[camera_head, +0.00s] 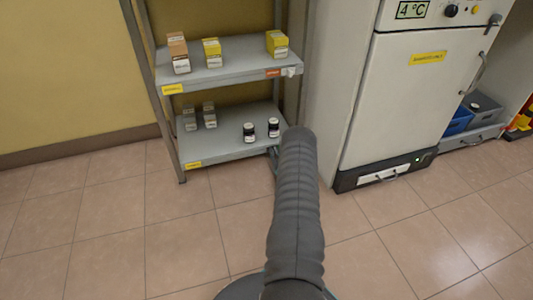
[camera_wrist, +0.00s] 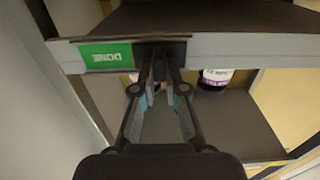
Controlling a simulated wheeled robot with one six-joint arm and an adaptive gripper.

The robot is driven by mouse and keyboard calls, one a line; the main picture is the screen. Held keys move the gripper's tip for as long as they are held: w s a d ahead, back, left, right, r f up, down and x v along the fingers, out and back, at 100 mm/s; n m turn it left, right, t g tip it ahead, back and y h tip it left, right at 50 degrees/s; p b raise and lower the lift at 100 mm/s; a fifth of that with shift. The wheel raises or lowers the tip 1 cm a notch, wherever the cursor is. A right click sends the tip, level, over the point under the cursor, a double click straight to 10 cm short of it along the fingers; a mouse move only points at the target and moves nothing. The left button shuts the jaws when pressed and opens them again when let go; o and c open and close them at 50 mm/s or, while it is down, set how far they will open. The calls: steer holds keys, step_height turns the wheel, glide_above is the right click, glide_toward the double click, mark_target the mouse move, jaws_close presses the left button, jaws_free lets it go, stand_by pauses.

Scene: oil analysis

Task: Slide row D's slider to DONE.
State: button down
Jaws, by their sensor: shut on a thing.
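In the wrist view, a green plate reading DONE (camera_wrist: 106,56), upside down in the picture, shows on a grey shelf edge (camera_wrist: 260,45). Right beside it, my gripper (camera_wrist: 160,62) is shut on a small dark slider at that edge; the fingers hide most of the slider. The green plate is fully uncovered. In the head view, my dark arm covers the right end of the lower shelf (camera_head: 222,148), and my gripper and the slider are hidden or too small to make out there.
A black-capped bottle (camera_wrist: 215,77) stands close behind the fingers. The lower shelf also holds another dark bottle (camera_head: 249,132) and grey boxes. The upper shelf (camera_head: 240,75) carries yellow and brown boxes and a red plate (camera_head: 273,72). A white refrigerator (camera_head: 400,95) stands right; floor left is clear.

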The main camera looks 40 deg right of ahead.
steer(key=shift+a, duration=0.2)
steer(key=c, duration=1.2)
jaws_free()
steer(key=shift+w+a, duration=0.1)
steer(key=shift+w, duration=0.05)
steer(key=v, duration=1.2)
